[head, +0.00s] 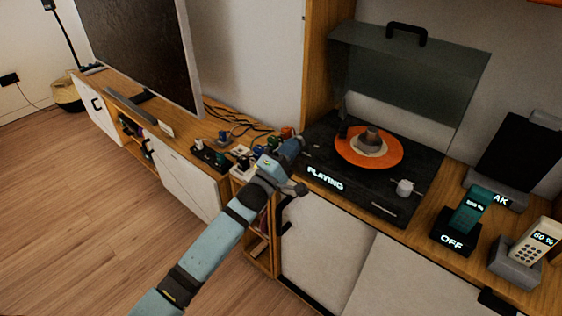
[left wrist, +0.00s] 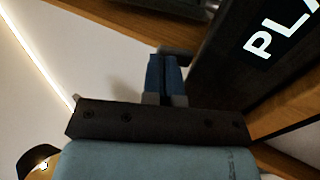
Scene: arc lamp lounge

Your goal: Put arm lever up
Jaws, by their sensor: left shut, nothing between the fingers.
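The dark turntable (head: 325,150) stands on the wooden cabinet with its smoky lid (head: 410,75) raised. An orange record (head: 385,158) lies on it, and its front reads "PLAYING". A pale cylindrical piece (head: 404,187) and a small light bar (head: 384,208) sit at its right side; I cannot tell which part is the arm lever. My left gripper (head: 293,146) is shut and empty by the turntable's front left corner. In the left wrist view its blue fingers (left wrist: 166,75) are together, left of the lettered front (left wrist: 280,35). My right gripper is out of view.
Cables and small plugs (head: 215,155) lie on the cabinet to the left, near a large screen (head: 140,45). Right of the turntable stand a teal handset (head: 473,208) in a dock marked "OFF" and a cream handset (head: 537,243). Wooden floor (head: 80,220) is open at left.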

